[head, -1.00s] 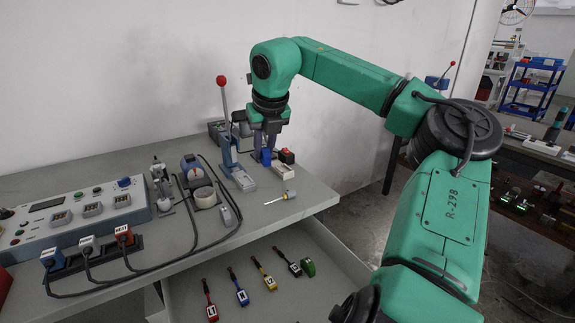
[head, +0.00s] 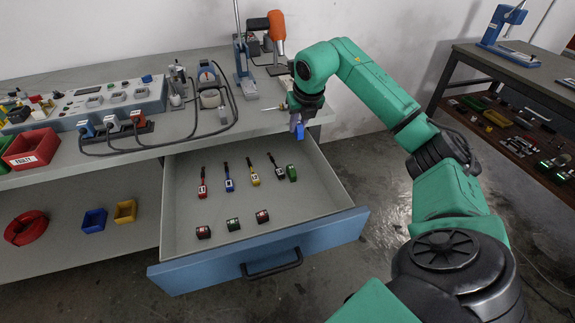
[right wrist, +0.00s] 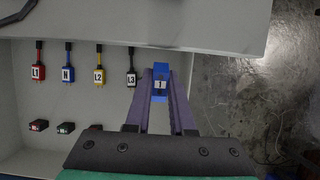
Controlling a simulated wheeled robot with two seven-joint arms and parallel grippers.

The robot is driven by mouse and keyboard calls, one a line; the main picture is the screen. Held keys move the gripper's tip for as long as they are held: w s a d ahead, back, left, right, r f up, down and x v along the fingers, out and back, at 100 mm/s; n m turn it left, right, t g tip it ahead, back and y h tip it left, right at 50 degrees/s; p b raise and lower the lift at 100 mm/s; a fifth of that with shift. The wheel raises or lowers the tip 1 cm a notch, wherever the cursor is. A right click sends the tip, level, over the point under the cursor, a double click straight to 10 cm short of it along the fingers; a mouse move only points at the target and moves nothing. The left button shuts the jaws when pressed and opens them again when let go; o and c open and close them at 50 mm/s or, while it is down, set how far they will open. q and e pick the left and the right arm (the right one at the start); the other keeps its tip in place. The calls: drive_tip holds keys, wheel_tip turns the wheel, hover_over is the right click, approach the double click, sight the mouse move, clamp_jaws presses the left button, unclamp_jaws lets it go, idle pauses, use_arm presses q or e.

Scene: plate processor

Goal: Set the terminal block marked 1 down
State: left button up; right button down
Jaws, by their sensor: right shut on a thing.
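The blue terminal block marked 1 (right wrist: 160,84) is between the fingertips of my right gripper (right wrist: 160,98) in the right wrist view. Its label faces the camera. In the head view my right gripper (head: 297,120) points down, with the blue block (head: 300,131) at its tips, near the table's front edge and above the right back part of the open drawer (head: 330,203). The block appears held in the air, clear of the drawer floor. My left gripper is out of view.
In the drawer, red, blue, yellow and black labelled leads (head: 228,180) lie in a row beside a green piece (head: 292,173). Several small dark blocks (head: 233,224) sit nearer the front. Drawer floor at the right front is clear. A lever press (head: 243,70) stands on the table.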

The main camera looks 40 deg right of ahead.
sight(296, 165)
wheel_tip(296, 165, down, 13)
drive_tip(key=shift+s+d+f+b, duration=0.1)
drive_tip(key=shift+f+b, duration=0.1)
drive_tip(key=shift+b, duration=0.2)
drive_tip(key=c, duration=0.8)
unclamp_jaws()
drive_tip(key=shift+o, duration=0.2)
drive_tip(key=shift+r, duration=0.15)
drive_tip(key=shift+r, duration=0.25)
drive_tip(key=v, duration=1.1)
drive_tip(key=shift+s+r, duration=0.25)
drive_tip(key=shift+p, duration=0.3)
